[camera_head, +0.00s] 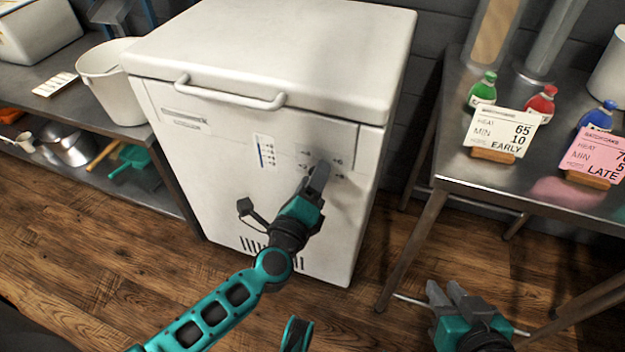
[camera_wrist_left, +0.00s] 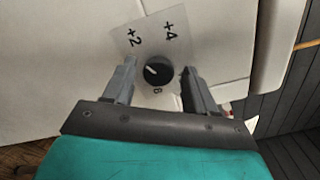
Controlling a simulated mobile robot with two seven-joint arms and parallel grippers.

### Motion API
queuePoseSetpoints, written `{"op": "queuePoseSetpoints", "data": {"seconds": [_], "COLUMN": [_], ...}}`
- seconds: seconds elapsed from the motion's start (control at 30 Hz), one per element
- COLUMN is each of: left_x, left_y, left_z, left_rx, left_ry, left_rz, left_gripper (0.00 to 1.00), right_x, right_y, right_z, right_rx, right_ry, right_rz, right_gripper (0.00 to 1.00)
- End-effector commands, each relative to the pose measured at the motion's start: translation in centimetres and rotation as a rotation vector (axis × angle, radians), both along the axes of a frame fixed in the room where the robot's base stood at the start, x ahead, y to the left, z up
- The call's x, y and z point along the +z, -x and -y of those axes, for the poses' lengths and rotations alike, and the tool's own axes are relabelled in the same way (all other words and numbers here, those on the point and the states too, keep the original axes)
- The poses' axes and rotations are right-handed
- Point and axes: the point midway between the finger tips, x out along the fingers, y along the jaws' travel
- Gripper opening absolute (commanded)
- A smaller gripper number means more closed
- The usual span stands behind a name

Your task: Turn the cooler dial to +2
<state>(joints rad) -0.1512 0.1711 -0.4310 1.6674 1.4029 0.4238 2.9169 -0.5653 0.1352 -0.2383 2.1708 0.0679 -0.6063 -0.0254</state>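The white cooler (camera_head: 262,70) stands in the middle of the head view, lid closed. Its black dial (camera_wrist_left: 158,71) sits on a pale scale plate (camera_wrist_left: 128,48) in the left wrist view; "+2", "+4" and an "8" are legible. The dial's white mark points up-left in that view, somewhat left of "+2". My left gripper (camera_wrist_left: 158,75) is open, one finger on each side of the dial; contact cannot be told. In the head view my left gripper (camera_head: 318,172) is at the cooler's front and hides the dial. My right gripper (camera_head: 447,288) is low at the right; its finger gap is unclear.
A steel table (camera_head: 465,170) at the right holds green (camera_head: 482,92), red (camera_head: 540,104) and blue (camera_head: 598,116) bottles and two cards. A white bucket (camera_head: 104,85) stands on the left bench. The cooler has a lid handle (camera_head: 230,97). Wooden floor shows in front.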

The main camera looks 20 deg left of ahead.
Motion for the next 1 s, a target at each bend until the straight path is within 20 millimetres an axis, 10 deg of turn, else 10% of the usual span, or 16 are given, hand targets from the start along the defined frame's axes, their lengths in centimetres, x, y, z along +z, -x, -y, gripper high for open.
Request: {"op": "queuePoseSetpoints", "data": {"seconds": [0.37,1.0], "left_x": [-0.2,-0.1], "left_y": [0.6,11.4], "left_z": [0.0,-0.4], "left_rx": [0.000,-0.003], "left_ry": [-0.002,-0.003], "left_rz": [-0.004,-0.001], "left_gripper": [0.62,0.62], "right_x": [-0.2,-0.1], "right_y": [0.3,0.1], "right_z": [0.0,0.0], "right_rx": [0.000,0.000], "right_ry": [0.000,0.001], "right_rz": [-0.007,-0.003], "right_gripper": [0.27,0.27]}}
